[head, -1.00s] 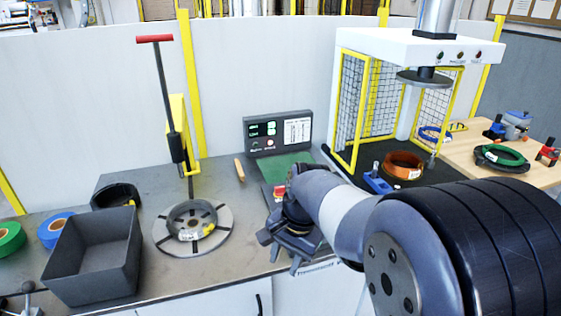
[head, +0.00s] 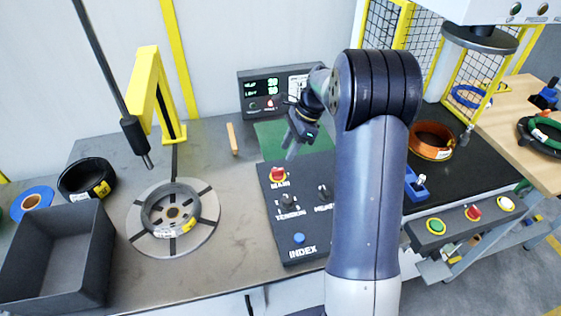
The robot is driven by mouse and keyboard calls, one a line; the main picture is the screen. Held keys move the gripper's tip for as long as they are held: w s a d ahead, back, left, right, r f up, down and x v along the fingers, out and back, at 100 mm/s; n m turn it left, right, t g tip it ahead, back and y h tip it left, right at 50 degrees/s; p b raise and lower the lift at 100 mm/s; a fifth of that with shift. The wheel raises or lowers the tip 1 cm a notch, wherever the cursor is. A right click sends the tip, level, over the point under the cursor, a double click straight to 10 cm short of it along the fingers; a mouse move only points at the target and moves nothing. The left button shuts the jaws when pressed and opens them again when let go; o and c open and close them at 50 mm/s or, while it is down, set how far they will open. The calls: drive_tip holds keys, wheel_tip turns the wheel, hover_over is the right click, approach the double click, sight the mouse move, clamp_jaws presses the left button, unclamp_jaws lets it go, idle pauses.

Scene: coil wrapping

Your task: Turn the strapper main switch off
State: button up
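The strapper control panel (head: 272,230) is a dark plate on the bench with labels MAIN, TENSION, HEAT and INDEX. My arm covers the panel's right side.
A display box (head: 268,97) stands behind the green mat (head: 270,139). A round turntable (head: 143,238) with a wrapped coil (head: 170,206), a yellow post (head: 146,85) and a grey bin (head: 22,280) are to the left. A copper coil (head: 430,141) lies on the black surface at right.

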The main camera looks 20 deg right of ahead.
sight(278, 169)
drive_tip(key=x, duration=0.7)
drive_tip(key=shift+a+f+p, duration=0.15)
drive_tip(key=shift+f+p, duration=0.25)
clamp_jaws()
